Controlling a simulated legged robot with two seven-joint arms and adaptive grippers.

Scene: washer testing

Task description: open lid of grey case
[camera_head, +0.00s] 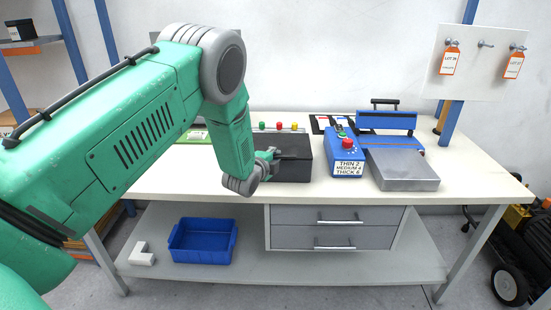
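A dark grey case (297,170) sits on the white workbench, left of the blue devices. Its dark top appears closed, though my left arm hides its left side. My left arm comes in from the left, and my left gripper (270,157) is at the case's left part, close to its top. The wrist covers part of the gripper. I cannot tell whether the fingers touch the case or how far apart they are. My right gripper is not in view.
A blue box with a red knob (345,155) and a blue machine with a light grey block (403,169) stand right of the case. Red, green and yellow buttons (279,126) are behind it. Bare bench top (460,165) lies at right. A blue bin (202,241) is on the lower shelf.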

